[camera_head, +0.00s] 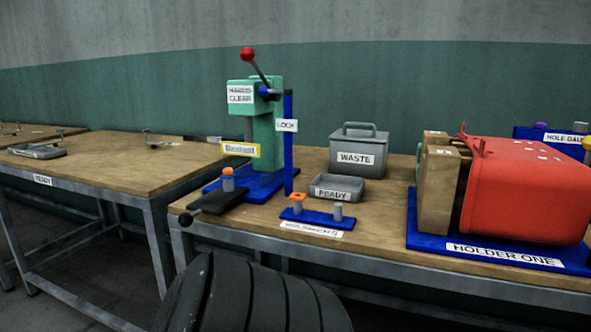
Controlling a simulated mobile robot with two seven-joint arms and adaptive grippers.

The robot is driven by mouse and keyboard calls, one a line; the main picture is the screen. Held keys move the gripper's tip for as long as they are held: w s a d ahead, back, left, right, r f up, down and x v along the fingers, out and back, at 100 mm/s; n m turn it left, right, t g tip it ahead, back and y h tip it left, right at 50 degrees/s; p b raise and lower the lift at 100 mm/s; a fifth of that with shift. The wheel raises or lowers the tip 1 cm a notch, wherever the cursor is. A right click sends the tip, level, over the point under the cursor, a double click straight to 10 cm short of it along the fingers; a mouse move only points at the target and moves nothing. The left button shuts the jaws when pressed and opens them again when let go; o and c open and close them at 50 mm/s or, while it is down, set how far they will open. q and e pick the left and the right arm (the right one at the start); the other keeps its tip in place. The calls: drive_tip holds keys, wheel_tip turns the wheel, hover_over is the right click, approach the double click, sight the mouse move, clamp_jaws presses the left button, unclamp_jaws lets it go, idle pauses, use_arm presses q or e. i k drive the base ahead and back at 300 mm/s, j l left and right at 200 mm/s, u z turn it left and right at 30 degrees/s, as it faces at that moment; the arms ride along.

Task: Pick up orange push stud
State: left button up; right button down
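Two orange-topped pieces show, and I cannot tell for certain which is the push stud. One is a short grey cylinder with a round orange top (228,178), upright on the blue base of the green press (264,135). The other is a flat orange cap (297,197) on a grey peg in the small blue stand (318,218), beside a bare grey peg (338,212). Neither of my grippers is in view.
The press has a red-knobbed lever (247,54); a dark pad (217,201) lies before it. Another table (100,165) stands left.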

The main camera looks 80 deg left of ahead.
sight(227, 171)
drive_tip(key=u, duration=2.9)
